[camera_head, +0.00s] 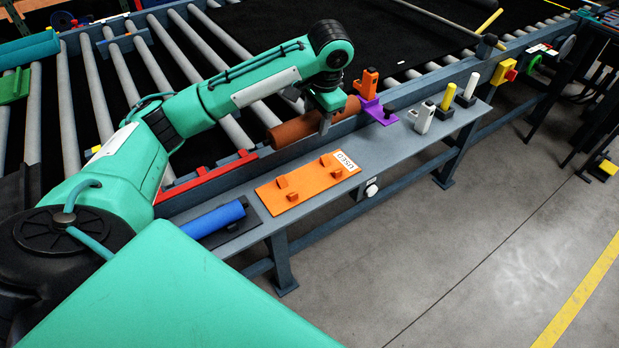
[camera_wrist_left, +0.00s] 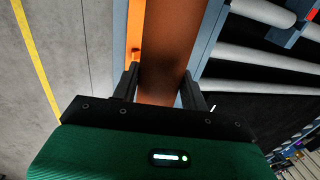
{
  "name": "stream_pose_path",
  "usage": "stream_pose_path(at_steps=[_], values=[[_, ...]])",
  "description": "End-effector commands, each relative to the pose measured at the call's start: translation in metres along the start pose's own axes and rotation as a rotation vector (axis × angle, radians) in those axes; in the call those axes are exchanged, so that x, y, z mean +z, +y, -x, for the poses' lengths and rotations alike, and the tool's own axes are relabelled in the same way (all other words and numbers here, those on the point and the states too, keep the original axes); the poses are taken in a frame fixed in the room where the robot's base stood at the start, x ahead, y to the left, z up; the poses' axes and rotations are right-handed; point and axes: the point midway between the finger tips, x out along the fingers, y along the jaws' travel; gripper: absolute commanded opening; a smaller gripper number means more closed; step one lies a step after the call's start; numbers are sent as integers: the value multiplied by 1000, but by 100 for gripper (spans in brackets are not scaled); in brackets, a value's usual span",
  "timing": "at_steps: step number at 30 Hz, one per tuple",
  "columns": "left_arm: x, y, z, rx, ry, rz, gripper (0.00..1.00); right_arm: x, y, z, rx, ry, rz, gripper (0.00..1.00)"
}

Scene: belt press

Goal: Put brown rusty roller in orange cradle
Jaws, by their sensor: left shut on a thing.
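The brown rusty roller (camera_head: 297,129) is held by my left gripper (camera_head: 325,122) above the back edge of the grey side bench. In the left wrist view the roller (camera_wrist_left: 162,60) runs between the two black fingers of the left gripper (camera_wrist_left: 165,85). The orange cradle (camera_head: 308,183) is a flat plate with small raised blocks and a white label, empty on the bench, in front of the roller. In the wrist view a strip of orange (camera_wrist_left: 135,30) shows beside the roller. My right gripper is not in view.
A blue roller (camera_head: 213,219) lies on a dark cradle left of the orange one. A purple bracket (camera_head: 379,111) with an orange tool (camera_head: 367,83) and several upright handles stand to the right. A red rail (camera_head: 205,177) and grey conveyor rollers lie behind the bench.

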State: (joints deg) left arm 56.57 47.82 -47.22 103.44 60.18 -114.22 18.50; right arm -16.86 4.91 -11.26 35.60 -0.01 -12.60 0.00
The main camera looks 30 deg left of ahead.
Motion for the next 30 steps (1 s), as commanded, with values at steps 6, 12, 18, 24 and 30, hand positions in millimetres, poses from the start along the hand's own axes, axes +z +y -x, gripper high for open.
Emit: stream_pose_path(at_steps=[6,12,18,24,30], values=[[3,-17,-2,0,5,-22,0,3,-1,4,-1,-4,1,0],[4,-11,-40,-1,1,-23,0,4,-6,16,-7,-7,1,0],[4,-1,-86,-1,2,-23,0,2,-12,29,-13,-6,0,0],[3,8,-128,-1,5,-22,0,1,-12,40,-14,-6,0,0],[2,11,-148,-2,8,-22,0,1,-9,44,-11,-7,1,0]])
